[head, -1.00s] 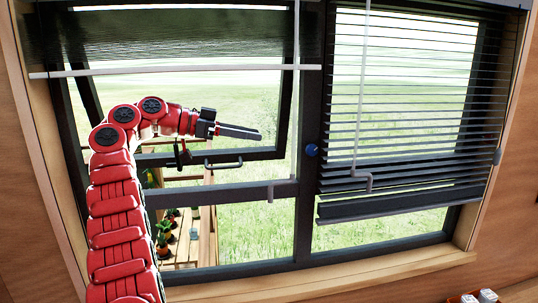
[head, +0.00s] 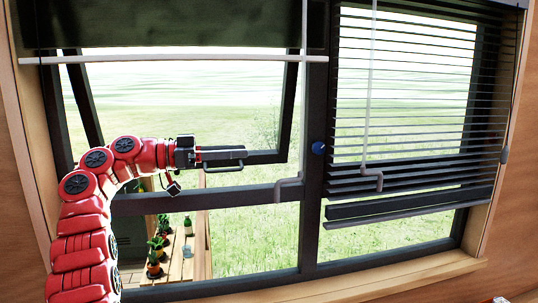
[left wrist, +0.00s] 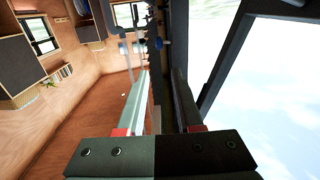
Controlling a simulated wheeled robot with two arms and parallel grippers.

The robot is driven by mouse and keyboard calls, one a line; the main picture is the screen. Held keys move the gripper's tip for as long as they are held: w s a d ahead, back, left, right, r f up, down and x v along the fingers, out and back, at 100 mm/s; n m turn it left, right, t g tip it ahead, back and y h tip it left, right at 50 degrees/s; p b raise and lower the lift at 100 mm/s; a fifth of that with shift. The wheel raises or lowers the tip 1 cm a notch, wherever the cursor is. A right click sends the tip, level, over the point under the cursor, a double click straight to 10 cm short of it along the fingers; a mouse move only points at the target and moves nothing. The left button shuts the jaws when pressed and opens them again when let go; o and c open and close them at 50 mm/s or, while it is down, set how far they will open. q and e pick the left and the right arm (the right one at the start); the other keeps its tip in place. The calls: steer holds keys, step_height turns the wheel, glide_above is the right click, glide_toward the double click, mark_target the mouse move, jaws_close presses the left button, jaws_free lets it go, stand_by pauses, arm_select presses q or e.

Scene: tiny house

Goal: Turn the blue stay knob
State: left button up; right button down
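The blue stay knob (head: 318,147) is a small round knob on the dark upright frame between the two windows in the head view. A small blue spot (left wrist: 159,43) beyond the fingertips in the left wrist view may be this knob. My left gripper (head: 243,153) points right, level with the knob and well to its left, not touching it. My right gripper is not in view.
The left window sash (head: 292,110) is tilted open. A dark handle (head: 222,168) lies just below my fingers. Potted plants (head: 155,256) stand outside.

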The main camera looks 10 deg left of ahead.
arm_select(q)
steer(key=p, duration=0.8)
glide_toward(312, 147)
steer(key=x, duration=0.8)
steer(key=shift+d+r, duration=0.15)
steer(key=shift+w+d, duration=0.2)
steer(key=shift+d, duration=0.25)
jaws_close()
